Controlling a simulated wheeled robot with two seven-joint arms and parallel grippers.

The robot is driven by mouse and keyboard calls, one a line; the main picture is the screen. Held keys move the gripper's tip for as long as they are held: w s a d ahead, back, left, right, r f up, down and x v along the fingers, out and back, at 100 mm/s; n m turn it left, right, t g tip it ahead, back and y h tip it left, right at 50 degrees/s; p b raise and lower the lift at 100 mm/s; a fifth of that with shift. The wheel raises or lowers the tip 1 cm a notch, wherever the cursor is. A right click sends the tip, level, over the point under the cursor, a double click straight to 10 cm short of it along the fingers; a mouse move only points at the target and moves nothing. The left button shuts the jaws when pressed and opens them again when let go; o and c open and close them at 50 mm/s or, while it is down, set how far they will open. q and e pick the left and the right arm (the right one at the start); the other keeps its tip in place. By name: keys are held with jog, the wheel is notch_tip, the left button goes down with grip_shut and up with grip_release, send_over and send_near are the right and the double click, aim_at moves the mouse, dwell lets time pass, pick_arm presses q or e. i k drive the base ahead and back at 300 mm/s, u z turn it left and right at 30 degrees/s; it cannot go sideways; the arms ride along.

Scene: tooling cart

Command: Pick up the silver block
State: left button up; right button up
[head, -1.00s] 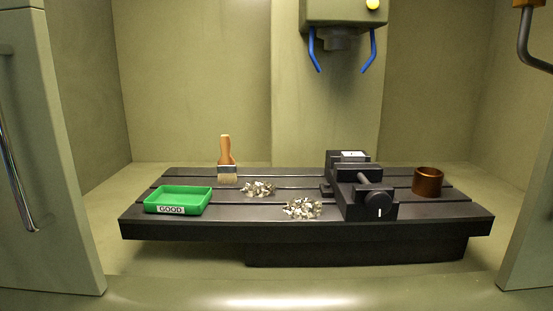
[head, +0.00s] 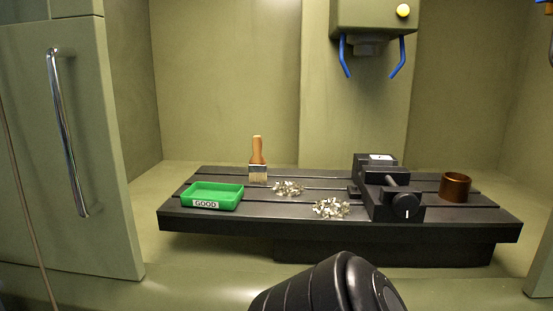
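A small bright silver-white top, which looks like the silver block (head: 381,157), shows at the back of the black vise (head: 395,205) on the machine table. Most of it is hidden by the vise, and I cannot tell whether the jaws grip it. Neither of my grippers is in view. A black rounded part of one of my arms rises at the bottom centre, in front of the table and apart from the vise.
On the slotted black table (head: 240,222) stand a green GOOD tray (head: 222,192), a brush (head: 258,162), two piles of metal chips (head: 331,208) and a copper-coloured ring (head: 455,187). The machine head (head: 374,18) hangs above. An enclosure door (head: 100,150) is at left.

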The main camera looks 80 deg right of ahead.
aim_at(373, 160)
jog(key=k, duration=1.1)
jog(key=z, duration=0.2)
